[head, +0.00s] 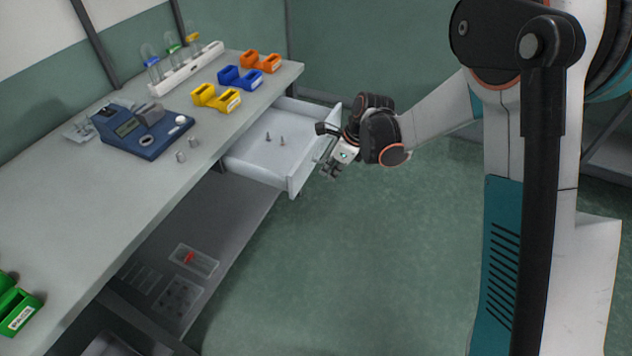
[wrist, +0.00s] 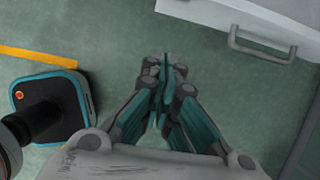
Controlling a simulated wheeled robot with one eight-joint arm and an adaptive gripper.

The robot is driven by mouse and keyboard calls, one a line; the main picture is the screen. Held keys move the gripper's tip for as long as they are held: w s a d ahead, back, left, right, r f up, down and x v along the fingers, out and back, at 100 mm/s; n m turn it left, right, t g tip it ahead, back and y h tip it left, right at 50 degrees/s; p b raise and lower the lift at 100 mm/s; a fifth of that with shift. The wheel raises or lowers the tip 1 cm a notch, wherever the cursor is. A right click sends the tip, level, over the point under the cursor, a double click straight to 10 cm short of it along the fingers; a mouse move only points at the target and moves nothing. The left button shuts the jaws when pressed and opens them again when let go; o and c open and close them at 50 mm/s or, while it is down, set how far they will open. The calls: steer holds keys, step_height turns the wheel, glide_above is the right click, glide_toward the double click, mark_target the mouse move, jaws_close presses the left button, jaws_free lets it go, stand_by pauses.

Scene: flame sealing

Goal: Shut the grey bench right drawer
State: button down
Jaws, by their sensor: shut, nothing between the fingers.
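My gripper (head: 330,172) is in front of the drawer's front, on the room side. In the wrist view my gripper (wrist: 165,65) is shut and empty, pointing at the floor, to the left of the handle and apart from it.
The bench top (head: 85,190) carries a blue device (head: 140,130), a white rack with tubes (head: 185,68), and yellow (head: 215,97), blue (head: 240,77) and orange (head: 260,62) holders. A lower shelf (head: 215,225) holds clear trays. The green floor (head: 370,260) in front of the bench is open.

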mark_target(234, 159)
steer(key=w+a+f+b, duration=0.2)
steer(key=a+f+b, duration=0.3)
steer(key=a+f, duration=0.2)
steer(key=shift+w+a+f, duration=0.15)
steer(key=shift+w+f, duration=0.15)
steer(key=shift+f, duration=0.95)
steer(key=shift+a, duration=0.1)
steer(key=w+a, duration=0.3)
steer(key=a, duration=0.5)
steer(key=w+a, duration=0.3)
steer(key=a, duration=0.5)
steer(key=w+a+p, duration=0.1)
steer(key=w+a, duration=0.2)
steer(key=a, duration=0.5)
steer(key=shift+a, duration=0.35)
steer(key=shift+a+r, duration=0.1)
